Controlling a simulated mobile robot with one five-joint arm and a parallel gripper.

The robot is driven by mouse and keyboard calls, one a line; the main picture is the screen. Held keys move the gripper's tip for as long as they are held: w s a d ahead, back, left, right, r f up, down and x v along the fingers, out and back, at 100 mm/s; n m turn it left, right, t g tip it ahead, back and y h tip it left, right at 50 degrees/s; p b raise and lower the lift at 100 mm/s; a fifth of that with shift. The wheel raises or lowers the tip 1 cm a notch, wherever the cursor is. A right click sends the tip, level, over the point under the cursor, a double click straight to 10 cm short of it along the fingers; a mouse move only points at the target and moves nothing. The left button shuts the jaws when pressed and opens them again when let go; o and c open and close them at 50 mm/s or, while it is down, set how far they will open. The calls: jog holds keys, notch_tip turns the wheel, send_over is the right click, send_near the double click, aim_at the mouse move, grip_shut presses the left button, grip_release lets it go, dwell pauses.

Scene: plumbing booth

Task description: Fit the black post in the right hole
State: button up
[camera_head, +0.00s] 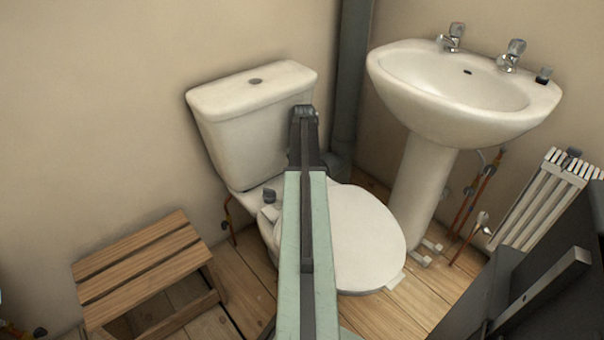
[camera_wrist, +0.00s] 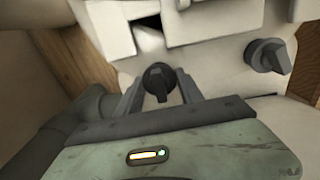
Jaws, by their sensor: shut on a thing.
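The black post (camera_wrist: 158,80) with a ridged knob top is between the two grey fingers of my gripper (camera_wrist: 160,92), low in the wrist view. The white toilet (camera_head: 254,118) fills the area beyond it. The post's lower end and the right hole are hidden, so I cannot tell whether the post is in the hole. A second black post (camera_wrist: 267,55) stands on the white ceramic at the right of the wrist view; it also shows in the head view (camera_head: 269,195), left of my arm. My gripper is hidden behind my arm in the head view.
The white toilet seat lid (camera_head: 368,235) is down, in front of the cistern. A grey waste pipe (camera_head: 349,80) stands right of the cistern, and a washbasin (camera_head: 460,95) further right. A wooden step stool (camera_head: 140,262) is at the left. Bare floor shows between stool and toilet.

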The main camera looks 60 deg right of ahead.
jog(key=o, duration=1.5)
notch_tip(320, 180, up, 8)
jog(key=p, duration=0.8)
jog(key=shift+f, duration=0.1)
